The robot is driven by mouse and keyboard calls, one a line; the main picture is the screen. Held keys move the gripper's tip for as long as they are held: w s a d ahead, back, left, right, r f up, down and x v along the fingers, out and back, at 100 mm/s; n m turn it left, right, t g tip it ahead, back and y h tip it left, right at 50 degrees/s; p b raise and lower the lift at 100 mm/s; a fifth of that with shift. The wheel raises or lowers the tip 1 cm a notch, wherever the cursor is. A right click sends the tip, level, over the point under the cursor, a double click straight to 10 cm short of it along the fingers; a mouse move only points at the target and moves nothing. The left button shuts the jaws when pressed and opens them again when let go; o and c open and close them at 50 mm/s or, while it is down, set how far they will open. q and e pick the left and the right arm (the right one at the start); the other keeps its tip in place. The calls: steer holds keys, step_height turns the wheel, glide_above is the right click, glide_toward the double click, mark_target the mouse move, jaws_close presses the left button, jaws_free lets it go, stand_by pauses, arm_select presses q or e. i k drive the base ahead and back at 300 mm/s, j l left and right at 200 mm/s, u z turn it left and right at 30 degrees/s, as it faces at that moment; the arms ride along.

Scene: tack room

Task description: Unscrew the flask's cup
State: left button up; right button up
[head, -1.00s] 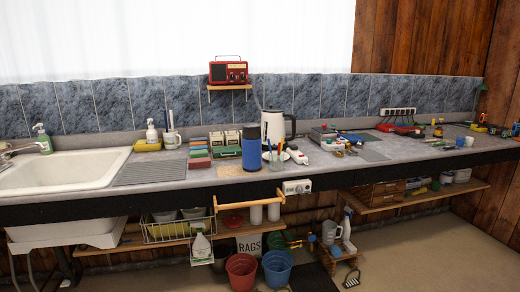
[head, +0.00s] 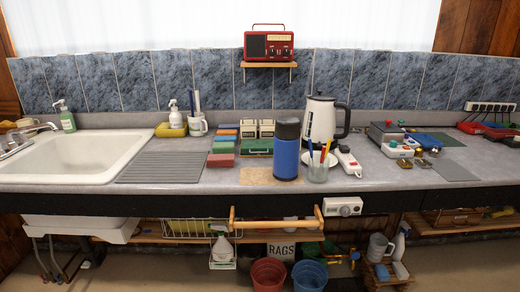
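The flask (head: 286,154) stands upright on the grey counter, near its front edge. It has a blue body and a dark cup (head: 288,128) on top. The cup sits on the flask. Neither of my grippers shows in the head view.
A glass with pens (head: 318,168) stands just right of the flask, with a white kettle (head: 322,120) behind it. Coloured boxes (head: 223,146) and a green case (head: 259,147) lie to the left. A wooden rail (head: 275,223) juts out below the counter edge. The ribbed mat (head: 162,168) is bare.

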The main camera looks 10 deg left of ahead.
mark_target(286, 152)
steer(key=i+l+u, duration=0.7)
steer(key=k+j, duration=0.05)
steer(key=j, duration=0.05)
